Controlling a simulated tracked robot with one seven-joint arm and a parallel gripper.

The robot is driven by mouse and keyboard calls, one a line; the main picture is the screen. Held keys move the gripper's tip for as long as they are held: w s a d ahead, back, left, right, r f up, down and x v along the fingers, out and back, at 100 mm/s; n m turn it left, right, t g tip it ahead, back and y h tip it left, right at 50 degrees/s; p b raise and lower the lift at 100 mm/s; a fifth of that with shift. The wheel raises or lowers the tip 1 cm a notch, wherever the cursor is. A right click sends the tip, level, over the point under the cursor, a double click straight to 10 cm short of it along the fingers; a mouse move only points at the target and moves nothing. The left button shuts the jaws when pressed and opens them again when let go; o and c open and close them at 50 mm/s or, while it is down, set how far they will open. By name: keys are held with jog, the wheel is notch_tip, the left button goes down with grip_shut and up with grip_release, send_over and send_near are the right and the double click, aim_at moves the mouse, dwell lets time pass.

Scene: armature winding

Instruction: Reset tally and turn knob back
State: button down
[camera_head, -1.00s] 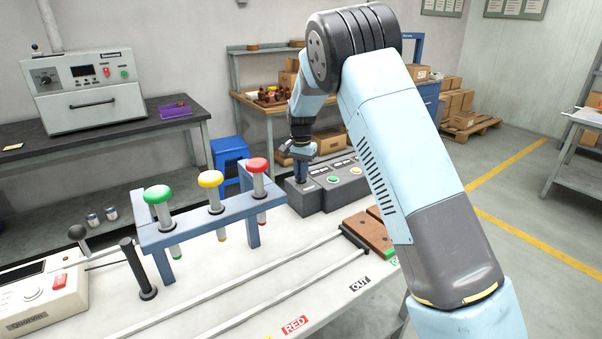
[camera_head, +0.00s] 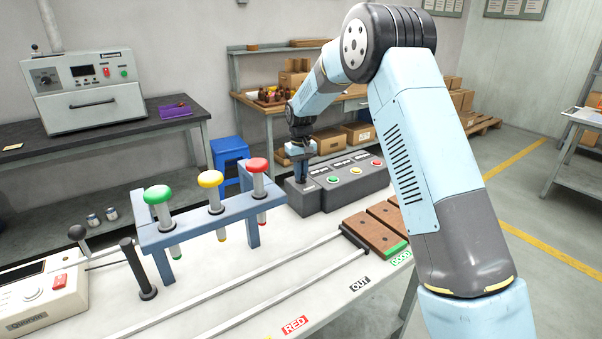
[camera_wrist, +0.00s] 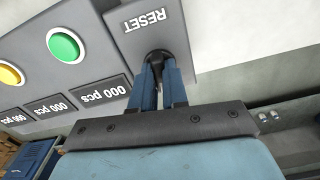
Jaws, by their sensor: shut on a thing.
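The grey tally box (camera_head: 337,193) stands at the back of the bench, with green, yellow and red buttons on top. In the wrist view, its end panel marked RESET (camera_wrist: 150,38) carries a small black knob (camera_wrist: 157,58). My gripper (camera_wrist: 160,75) points down at this panel, its two blue fingers shut on the knob; the fingers hide part of it. In the head view my gripper (camera_head: 302,170) is over the left end of the box. Three counter displays (camera_wrist: 105,95) show in the wrist view, each reading 000 pcs.
A blue rack (camera_head: 200,225) with green, yellow and red capped plungers stands left of the box. Brown blocks (camera_head: 370,231) lie at the right bench edge, by rails (camera_head: 270,285). A black post (camera_head: 138,270) and a white device (camera_head: 40,300) stand at front left.

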jog(key=shift+w+r+n, duration=0.1)
jog(key=shift+n, duration=0.5)
jog(key=c, duration=1.1)
grip_release()
jog(key=shift+c, duration=0.2)
notch_tip(320, 180, up, 14)
jog(key=shift+f, duration=0.2)
